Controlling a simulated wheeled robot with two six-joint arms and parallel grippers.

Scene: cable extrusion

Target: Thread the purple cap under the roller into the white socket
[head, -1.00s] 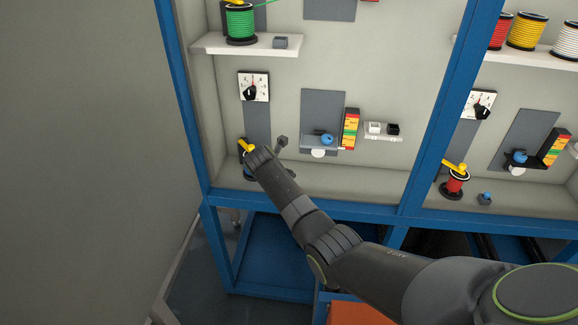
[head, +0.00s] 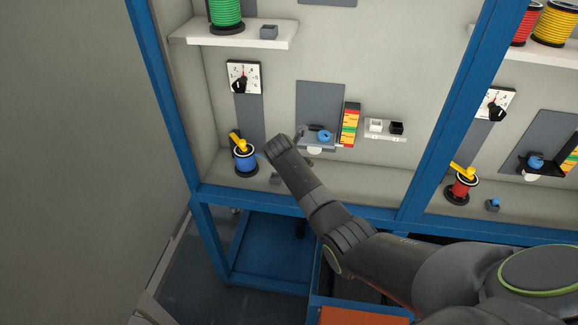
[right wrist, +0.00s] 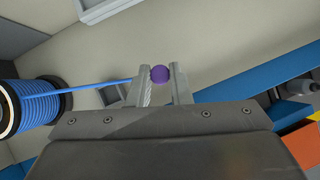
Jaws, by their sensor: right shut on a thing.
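The purple cap (right wrist: 159,74) sits between the fingertips of my right gripper (right wrist: 158,82) in the right wrist view. The gripper is shut on it. A blue cable (right wrist: 95,87) runs from the cap to the blue spool (right wrist: 38,103), which also shows in the head view (head: 245,160). In the head view my right gripper is near the grey bracket, its fingers mostly hidden by my arm. A blue round part (head: 324,136), possibly the roller, is on that bracket (head: 309,131). The white socket (head: 376,125) is on a small ledge to the right. My left gripper is not in view.
A red-yellow-green scale (head: 350,125) stands between bracket and socket. A black socket (head: 397,127) sits beside the white one. A dial (head: 243,77) is above the blue spool. A blue frame post (head: 445,110) separates this bay from the right one.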

